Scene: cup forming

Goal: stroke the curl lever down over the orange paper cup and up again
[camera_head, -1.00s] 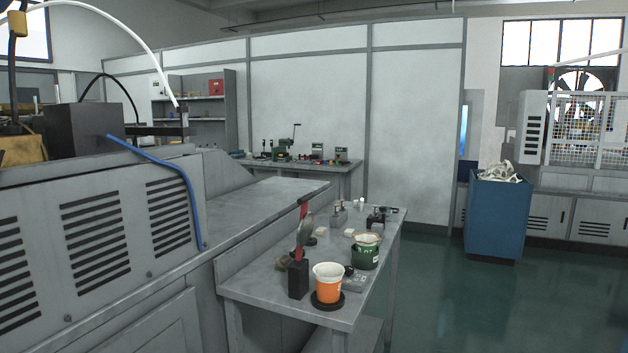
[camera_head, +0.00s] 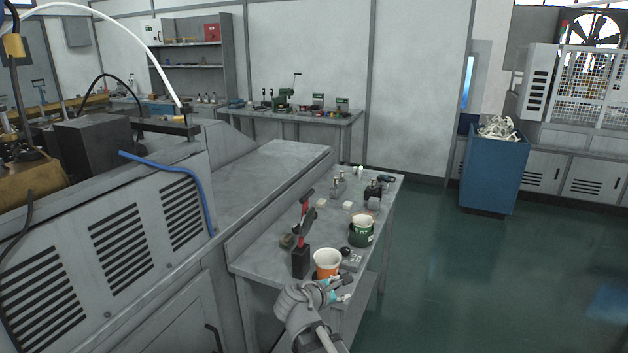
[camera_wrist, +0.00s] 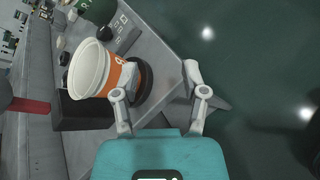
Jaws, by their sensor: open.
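The orange paper cup (camera_head: 326,264) with a white rim stands upright near the front end of the side bench. In the wrist view the cup (camera_wrist: 118,76) sits on a round black base (camera_wrist: 147,82). The curl lever (camera_head: 305,205), red and dark, rises from a black block (camera_head: 301,262) just left of the cup. Its red part (camera_wrist: 30,107) shows at the left of the wrist view. My gripper (camera_head: 342,296) is in front of the cup at the bench's near edge.
A green container (camera_head: 361,237) with a white cup in it stands behind the orange cup. Small tools and pale blocks (camera_head: 347,205) lie farther back on the bench (camera_head: 270,250). A grey machine fills the left. The floor on the right is clear up to a blue bin (camera_head: 490,170).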

